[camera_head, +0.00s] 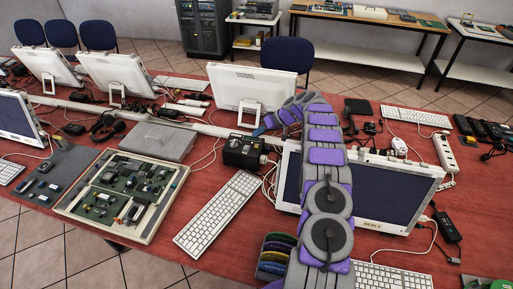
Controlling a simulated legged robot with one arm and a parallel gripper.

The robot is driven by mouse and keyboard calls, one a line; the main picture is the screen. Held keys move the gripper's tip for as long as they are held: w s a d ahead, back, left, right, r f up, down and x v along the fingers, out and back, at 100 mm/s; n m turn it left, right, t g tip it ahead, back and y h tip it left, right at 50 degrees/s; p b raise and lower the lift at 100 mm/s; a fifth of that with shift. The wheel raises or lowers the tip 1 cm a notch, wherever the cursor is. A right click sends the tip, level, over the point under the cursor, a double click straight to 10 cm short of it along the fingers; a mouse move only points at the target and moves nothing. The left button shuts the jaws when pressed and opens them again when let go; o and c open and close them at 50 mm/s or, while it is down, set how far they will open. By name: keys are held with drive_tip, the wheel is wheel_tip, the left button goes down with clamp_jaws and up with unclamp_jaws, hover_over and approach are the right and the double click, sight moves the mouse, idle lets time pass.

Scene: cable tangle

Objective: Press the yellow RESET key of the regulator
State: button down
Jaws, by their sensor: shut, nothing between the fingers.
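A small black box with a round knob on its side, which looks like the regulator (240,154), sits on the red table near the middle of the picture, left of the monitor marked DESK 1. A small pale mark shows on its top, but I cannot make out a yellow RESET key. My purple and grey arm reaches over the DESK 1 monitor and bends down to the left. My gripper (260,130) is small in the picture, shut and empty, just above and behind the box's right side. I cannot tell whether it touches the box.
The DESK 1 monitor (372,192) stands right of the box, partly behind my arm. A white keyboard (218,213) lies in front, an open circuit board unit (121,197) to the left, and a white monitor (252,88) behind. Loose cables (210,158) run around the box.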

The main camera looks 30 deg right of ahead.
drive_tip(key=b, duration=0.1)
hover_over(259, 148)
drive_tip(key=f, duration=0.4)
drive_tip(key=shift+w, duration=0.2)
drive_tip(key=shift+f, duration=0.1)
idle(1.6)
drive_tip(key=shift+f+b, duration=0.25)
drive_tip(key=shift+b, duration=0.05)
drive_tip(key=shift+s+a+f+b, duration=0.1)
drive_tip(key=shift+s+f+b, duration=0.05)
drive_tip(key=shift+f, duration=0.3)
drive_tip(key=shift+s+f+b, duration=0.1)
drive_tip(key=shift+f+b, duration=0.05)
drive_tip(key=shift+f, duration=0.25)
idle(1.1)
drive_tip(key=shift+r, duration=0.15)
drive_tip(key=shift+w+r, duration=0.3)
drive_tip(key=shift+r, duration=0.6)
drive_tip(key=shift+r, duration=0.1)
